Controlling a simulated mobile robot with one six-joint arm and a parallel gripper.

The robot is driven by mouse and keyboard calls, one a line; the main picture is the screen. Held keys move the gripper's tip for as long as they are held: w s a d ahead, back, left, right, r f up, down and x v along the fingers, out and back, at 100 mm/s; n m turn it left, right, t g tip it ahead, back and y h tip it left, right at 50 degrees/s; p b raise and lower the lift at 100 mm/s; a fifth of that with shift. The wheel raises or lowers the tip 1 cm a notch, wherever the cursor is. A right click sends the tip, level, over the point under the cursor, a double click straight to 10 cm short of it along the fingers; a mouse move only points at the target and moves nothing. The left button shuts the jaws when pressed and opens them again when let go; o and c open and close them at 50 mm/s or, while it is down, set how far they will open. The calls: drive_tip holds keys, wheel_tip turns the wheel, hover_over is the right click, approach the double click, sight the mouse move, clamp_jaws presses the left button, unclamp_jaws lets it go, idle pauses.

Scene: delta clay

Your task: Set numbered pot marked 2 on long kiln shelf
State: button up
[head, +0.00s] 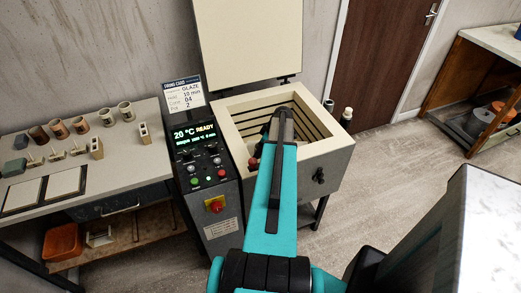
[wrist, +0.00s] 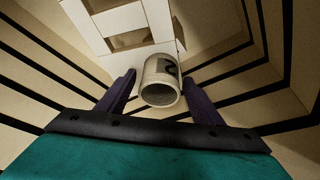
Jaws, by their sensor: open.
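The numbered pot (wrist: 160,72) is a small pale cylinder with a dark mark on its side that looks like a 2. In the wrist view it is inside the kiln, at the near end of a pale slab with rectangular openings (wrist: 122,18), which looks like the kiln shelf. Its open mouth faces the camera. My gripper (wrist: 161,82) is open, with one purple finger on each side of the pot and narrow gaps visible. In the head view my arm reaches into the open kiln (head: 338,150) and hides the pot and the fingers.
Slotted kiln walls surround my gripper closely. The kiln lid (head: 250,40) stands raised behind. The control box (head: 207,180) is left of the kiln and reads 20 °C READY. Several pots and tools stand on the left bench (head: 110,170). A white bottle (head: 346,117) stands beyond the kiln.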

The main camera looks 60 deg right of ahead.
drive_tip(key=shift+r, duration=0.1)
drive_tip(key=shift+r, duration=0.15)
drive_tip(key=b+v, duration=0.2)
drive_tip(key=v, duration=0.9)
drive_tip(key=shift+s+r+b, duration=0.25)
drive_tip(key=shift+r+b, duration=0.1)
idle(0.5)
